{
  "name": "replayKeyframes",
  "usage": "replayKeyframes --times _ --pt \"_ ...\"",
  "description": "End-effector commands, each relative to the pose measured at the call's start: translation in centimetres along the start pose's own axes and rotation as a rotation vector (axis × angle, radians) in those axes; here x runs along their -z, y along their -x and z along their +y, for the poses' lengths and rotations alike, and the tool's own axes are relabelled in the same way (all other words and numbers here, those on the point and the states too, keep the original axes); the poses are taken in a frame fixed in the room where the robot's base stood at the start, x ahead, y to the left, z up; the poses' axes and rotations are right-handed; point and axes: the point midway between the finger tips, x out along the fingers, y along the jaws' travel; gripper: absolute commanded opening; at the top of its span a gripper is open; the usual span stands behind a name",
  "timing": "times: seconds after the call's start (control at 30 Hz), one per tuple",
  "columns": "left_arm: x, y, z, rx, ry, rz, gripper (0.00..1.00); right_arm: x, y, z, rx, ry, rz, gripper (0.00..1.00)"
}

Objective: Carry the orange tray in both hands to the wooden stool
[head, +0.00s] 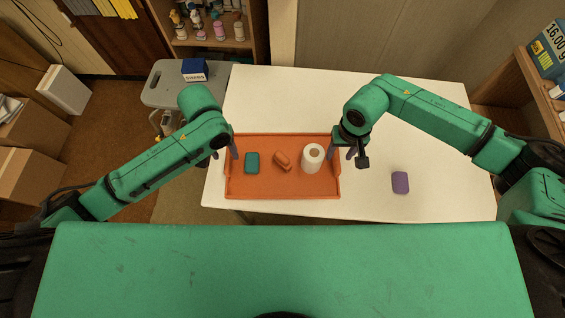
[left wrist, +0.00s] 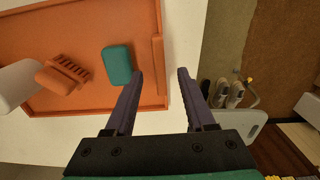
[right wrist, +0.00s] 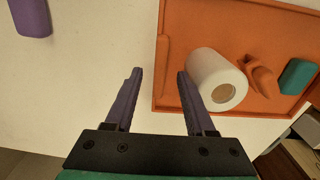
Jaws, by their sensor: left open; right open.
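The orange tray (head: 285,193) lies on the white table, near its front left part. It carries a teal block (head: 252,163), an orange brush-like item (head: 282,160) and a white paper roll (head: 313,158). My left gripper (head: 225,150) is open at the tray's left end; in the left wrist view that end wall (left wrist: 158,65) lies between the fingertips. My right gripper (head: 343,150) is open at the right end; in the right wrist view that wall (right wrist: 163,65) lies between the fingertips. Neither grips the tray. I cannot make out a wooden stool.
A purple block (head: 400,182) sits on the white table (head: 440,120), right of the tray. Shelves (head: 205,30) stand behind. Cardboard boxes (head: 35,155) are at left.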

Motion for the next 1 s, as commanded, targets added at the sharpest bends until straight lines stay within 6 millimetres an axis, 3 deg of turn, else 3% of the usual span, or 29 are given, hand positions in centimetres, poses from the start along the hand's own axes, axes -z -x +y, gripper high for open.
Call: replayKeyframes --times 0.1,0.23,0.57,0.7,1.0 --pt "-0.1 -2.1 0.0 0.0 0.0 -0.003 0.55 -0.1 -2.1 0.0 0.0 0.0 -0.002 0.55" --pt "0.0 -3.5 0.0 0.0 -0.001 -0.001 0.55 0.0 -3.5 0.0 0.0 0.0 -0.001 0.55" --pt "0.0 -4.0 0.0 0.0 -0.001 0.0 0.55 0.0 -4.0 0.0 0.0 0.001 0.001 0.55" --pt "0.0 -4.0 0.0 0.0 -0.001 0.0 0.01 0.0 -4.0 0.0 0.0 0.001 0.001 0.01" --pt "0.0 -3.9 0.0 0.0 -0.001 0.0 0.0 0.0 -3.9 0.0 0.0 0.0 0.001 0.0"
